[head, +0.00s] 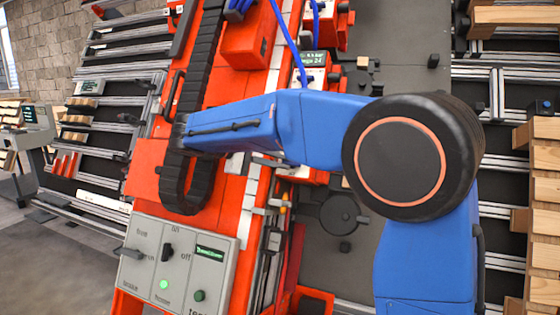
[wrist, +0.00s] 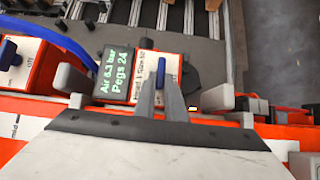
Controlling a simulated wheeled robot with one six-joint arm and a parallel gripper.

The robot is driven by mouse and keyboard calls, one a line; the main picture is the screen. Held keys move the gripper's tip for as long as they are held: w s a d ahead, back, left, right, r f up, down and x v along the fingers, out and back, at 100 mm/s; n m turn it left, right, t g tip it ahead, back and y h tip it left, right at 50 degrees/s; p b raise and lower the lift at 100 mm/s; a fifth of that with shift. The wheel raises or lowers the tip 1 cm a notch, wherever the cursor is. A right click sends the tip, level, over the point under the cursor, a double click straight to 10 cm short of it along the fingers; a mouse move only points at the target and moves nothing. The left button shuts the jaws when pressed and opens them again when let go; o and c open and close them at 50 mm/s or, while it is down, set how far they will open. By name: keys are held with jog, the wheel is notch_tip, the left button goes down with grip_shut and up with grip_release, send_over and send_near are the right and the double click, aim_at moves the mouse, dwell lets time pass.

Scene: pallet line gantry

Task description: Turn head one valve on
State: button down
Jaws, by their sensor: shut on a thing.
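In the wrist view, my gripper (wrist: 160,88) reaches up the picture with its two narrow grey fingers close together. A blue valve lever (wrist: 161,70) stands between the fingertips, and they are shut on it. The lever sits on a red valve block with a white label plate (wrist: 143,75); part of its print is covered by my fingers. The lever points roughly up the picture, in line with the fingers. In the head view my blue arm crosses the middle, and I cannot make out the gripper or the held lever there.
A green-lit display (wrist: 115,70) reading air 6.3 bar and pegs 24 stands left of the valve. A second blue lever (wrist: 8,53) and a blue hose (wrist: 60,42) are further left. A grey control box (head: 175,262) with a knob and green lamp is at lower left.

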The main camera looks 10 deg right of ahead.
jog(key=shift+f, duration=0.1)
dwell(0.4)
jog(key=c, duration=1.8)
grip_release()
